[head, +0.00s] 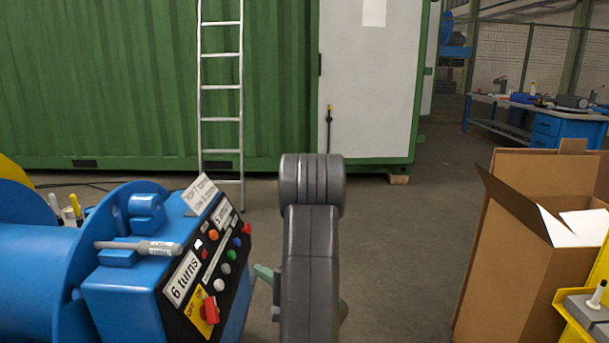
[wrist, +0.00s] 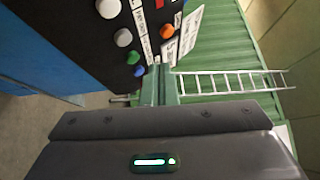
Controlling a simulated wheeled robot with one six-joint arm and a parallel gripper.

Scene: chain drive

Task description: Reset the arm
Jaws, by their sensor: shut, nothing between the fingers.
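My gripper (wrist: 160,84) shows in the wrist view as two slim green fingers, closed together with nothing between them, beyond its dark grey body. In the head view, only a bit of green finger (head: 264,273) shows to the left of my grey arm, which hides the rest. The fingers point toward the blue machine's control panel (head: 207,258). They look apart from it, though the exact gap cannot be told. The panel carries several coloured buttons, a red switch on a yellow plate and a "6 turns" label; some buttons also show in the wrist view.
A blue machine (head: 125,290) stands close at left, with a grey marker-like tool (head: 140,248) on it. An open cardboard box (head: 520,250) is at right. A ladder (head: 221,90) leans on a green container (head: 110,80) behind. The floor between machine and box is clear.

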